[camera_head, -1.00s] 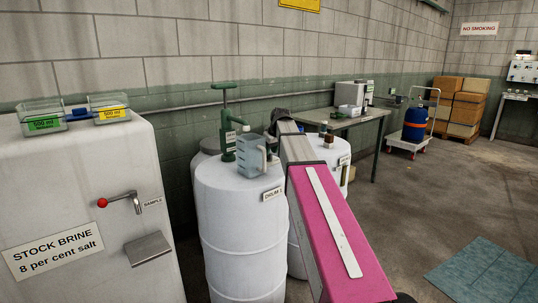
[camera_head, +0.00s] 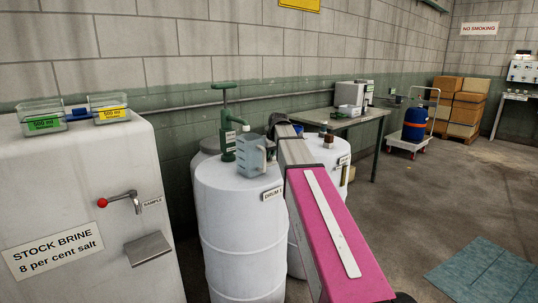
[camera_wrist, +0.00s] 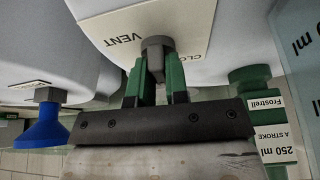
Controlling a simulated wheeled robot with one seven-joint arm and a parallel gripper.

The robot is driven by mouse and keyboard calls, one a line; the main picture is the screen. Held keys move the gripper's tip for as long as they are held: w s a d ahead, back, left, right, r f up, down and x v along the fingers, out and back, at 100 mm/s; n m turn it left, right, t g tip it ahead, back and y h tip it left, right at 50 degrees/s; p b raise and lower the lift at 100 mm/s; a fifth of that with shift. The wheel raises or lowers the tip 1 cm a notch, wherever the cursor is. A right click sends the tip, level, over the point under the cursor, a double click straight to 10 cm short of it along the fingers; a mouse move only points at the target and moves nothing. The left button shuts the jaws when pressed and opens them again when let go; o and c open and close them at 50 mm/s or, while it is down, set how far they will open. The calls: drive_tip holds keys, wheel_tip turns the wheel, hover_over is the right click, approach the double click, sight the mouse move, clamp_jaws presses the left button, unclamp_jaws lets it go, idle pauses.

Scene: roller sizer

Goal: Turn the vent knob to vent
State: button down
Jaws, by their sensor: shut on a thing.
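The vent knob (camera_wrist: 156,48) is a small dark grey knob in the wrist view. It sits at the edge of a pale plate (camera_wrist: 112,22) marked VENT on one side and, partly hidden, a word starting CLO on the other. My gripper (camera_wrist: 158,75) has its two green fingers on either side of the knob and is shut on it. I cannot tell which mark the knob points to. In the head view my arm hides the knob and the gripper's fingers.
A white drum (camera_head: 240,235) carries a green hand pump (camera_head: 228,145) and a grey-blue jug (camera_head: 252,155), close beside my arm. The pump's labels show at the wrist view's right. A blue funnel-shaped part (camera_wrist: 42,128) is at its left. A bench (camera_head: 350,121) stands behind.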

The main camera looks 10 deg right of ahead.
drive_tip(key=shift+m+h, duration=0.7)
drive_tip(key=shift+m, duration=1.3)
drive_tip(key=c, duration=1.1)
unclamp_jaws()
drive_tip(key=shift+t, duration=0.3)
drive_tip(key=v, duration=1)
drive_tip(key=shift+s+r, duration=0.15)
drive_tip(key=shift+r, duration=0.2)
